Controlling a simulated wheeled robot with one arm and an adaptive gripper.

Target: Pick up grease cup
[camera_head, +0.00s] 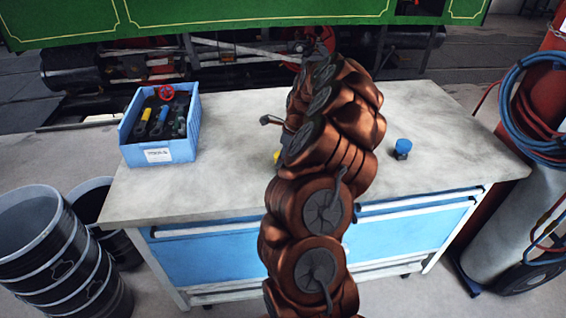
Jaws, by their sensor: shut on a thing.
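My gripper (281,141) is over the middle of the bench, mostly hidden behind my copper-coloured arm; only a dark part of it shows at the arm's left side. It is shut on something. A small yellow thing (277,156) peeks out at the arm's edge, right by the gripper, and it looks like the thing held. Most of it is hidden, so I cannot tell its shape or whether it touches the bench. A small dark piece with a blue cap (403,148) stands upright on the bench to the right, apart from the gripper. I cannot tell which is the grease cup.
The grey-topped bench (230,185) has blue drawers. A blue bin (158,152) with several tools and a red wheel-like part stands at its left. Black buckets (60,255) stand on the floor at left. Gas cylinders and hoses (525,130) stand at right. A green tram is behind.

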